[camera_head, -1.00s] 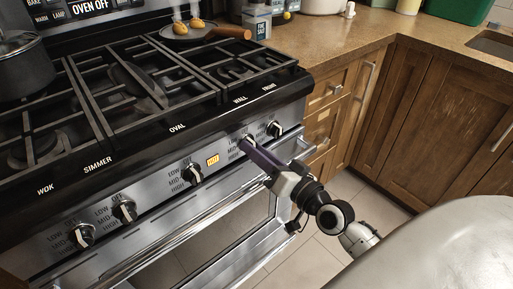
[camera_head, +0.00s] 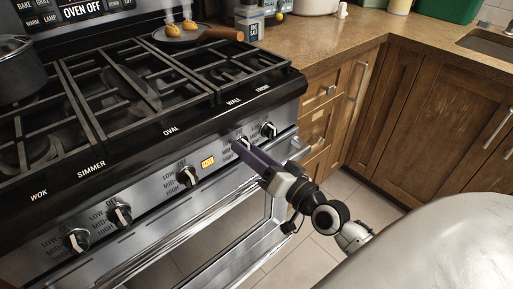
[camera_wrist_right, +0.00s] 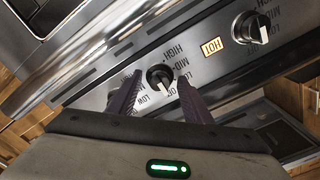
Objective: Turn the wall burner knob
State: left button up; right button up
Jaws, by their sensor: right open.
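The wall burner knob (camera_head: 244,141), under the WALL label, is black and silver and sits on the stove's steel front panel. In the right wrist view the knob (camera_wrist_right: 159,75) shows between my finger tips, its pale pointer towards the OFF mark. My right gripper (camera_head: 238,147) is open, with its purple fingers reaching up to the panel. In the wrist view the right gripper (camera_wrist_right: 158,79) has a finger on each side of the knob, with gaps showing; whether a finger touches it I cannot tell. My left gripper is not in view.
The front knob (camera_head: 268,130) is close on the right, the oval knob (camera_head: 187,177) on the left beyond a lit HOT light (camera_head: 207,162). The oven door handle (camera_head: 190,232) runs below. A pan (camera_head: 188,38) with food sits on the stove top.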

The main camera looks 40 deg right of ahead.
pick_arm(q)
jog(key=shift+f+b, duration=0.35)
jog(key=shift+b, duration=0.05)
pick_arm(e)
jog(key=s, duration=1)
jog(key=shift+d, duration=0.4)
pick_arm(q)
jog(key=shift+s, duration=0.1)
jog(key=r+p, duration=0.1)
jog(key=p, duration=0.1)
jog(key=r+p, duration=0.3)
jog(key=p, duration=0.1)
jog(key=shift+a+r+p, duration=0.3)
pick_arm(e)
jog(key=s+a+f+n+g, duration=0.4)
jog(key=a+f, duration=0.3)
jog(key=f, duration=0.2)
jog(key=s+a+f+n+g+y, duration=0.1)
jog(key=s+a+f+n+g, duration=0.4)
jog(key=a+f, duration=0.3)
notch_tip(320, 180, down, 2)
jog(key=shift+a+f, duration=0.1)
jog(key=shift+a, duration=0.15)
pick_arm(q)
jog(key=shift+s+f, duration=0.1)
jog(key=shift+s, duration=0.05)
pick_arm(e)
jog(key=shift+s, duration=0.1)
